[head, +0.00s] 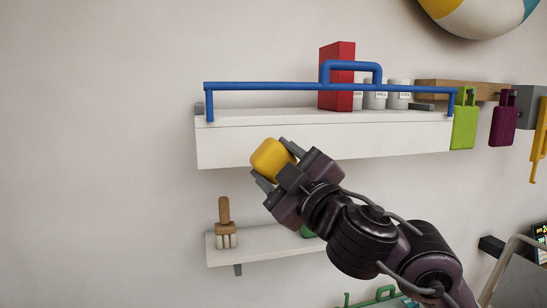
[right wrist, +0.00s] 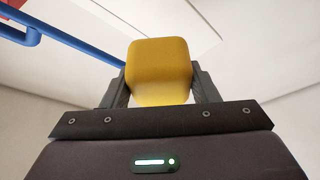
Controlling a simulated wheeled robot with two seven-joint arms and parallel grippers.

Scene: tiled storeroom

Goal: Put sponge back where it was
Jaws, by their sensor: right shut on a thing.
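A yellow block, the sponge (head: 270,158), is held between the fingers of my right gripper (head: 276,165). In the right wrist view the sponge (right wrist: 159,70) sits between the two dark fingers, its rounded end sticking out past them. In the head view the gripper is in front of the white upper shelf (head: 310,139), overlapping its lower front edge; I cannot tell the gap between them. A white lower shelf (head: 255,246) is below the gripper. My left gripper is not in view.
A blue rail (head: 270,86) runs along the upper shelf. A red box (head: 337,75) and white jars (head: 398,95) stand at its right; its left half looks clear. A brush (head: 225,225) stands on the lower shelf. Green (head: 465,125) and purple (head: 503,122) items hang at right.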

